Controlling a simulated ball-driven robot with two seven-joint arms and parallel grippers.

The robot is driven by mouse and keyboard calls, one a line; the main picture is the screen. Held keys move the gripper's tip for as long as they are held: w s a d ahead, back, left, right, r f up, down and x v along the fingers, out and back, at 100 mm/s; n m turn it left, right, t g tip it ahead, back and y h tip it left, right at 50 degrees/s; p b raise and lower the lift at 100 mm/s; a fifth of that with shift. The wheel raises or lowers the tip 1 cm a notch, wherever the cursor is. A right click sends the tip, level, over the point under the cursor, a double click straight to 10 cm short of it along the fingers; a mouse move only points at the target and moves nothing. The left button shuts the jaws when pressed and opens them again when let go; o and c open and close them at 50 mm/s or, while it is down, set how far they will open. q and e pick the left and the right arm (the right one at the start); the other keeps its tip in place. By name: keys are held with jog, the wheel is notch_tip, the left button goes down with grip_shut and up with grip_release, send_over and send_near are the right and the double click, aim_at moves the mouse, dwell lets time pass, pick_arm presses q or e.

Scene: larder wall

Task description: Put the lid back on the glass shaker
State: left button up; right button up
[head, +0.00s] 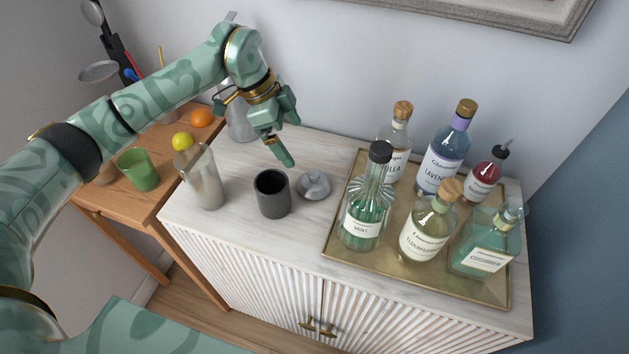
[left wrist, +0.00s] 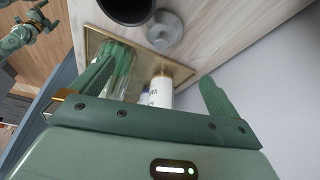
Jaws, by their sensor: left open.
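The glass shaker is probably the tall, clear, open-topped tumbler (head: 203,178) standing upright at the left of the white cabinet top. A round grey domed piece, which looks like the lid (head: 313,186), lies on the cabinet right of a dark cup (head: 272,194). The lid also shows in the left wrist view (left wrist: 165,31), beside the dark cup (left wrist: 126,8). My left gripper (head: 290,141) is open and empty, above and behind the dark cup and lid, touching neither. What seems to be my right gripper (left wrist: 38,17) shows small at the upper left of the left wrist view.
A brass tray (head: 338,238) with several bottles fills the cabinet's right side. A glass vessel (head: 240,125) stands behind, partly hidden by my left arm. A lower wooden table at left holds a green cup (head: 138,170), lemon (head: 182,142) and orange (head: 202,117). The cabinet's front strip is clear.

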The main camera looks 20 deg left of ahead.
aim_at(312, 173)
pick_arm(q)
jog(key=b+x, duration=0.1)
jog(key=x, duration=0.9)
jog(key=shift+s, duration=0.1)
jog(key=b+x, duration=0.2)
jog(key=x, duration=0.3)
jog(key=shift+w+a+f, duration=0.1)
jog(key=shift+w+f, duration=0.1)
jog(key=shift+f, duration=0.1)
jog(key=shift+r, duration=0.1)
jog(key=c, duration=1)
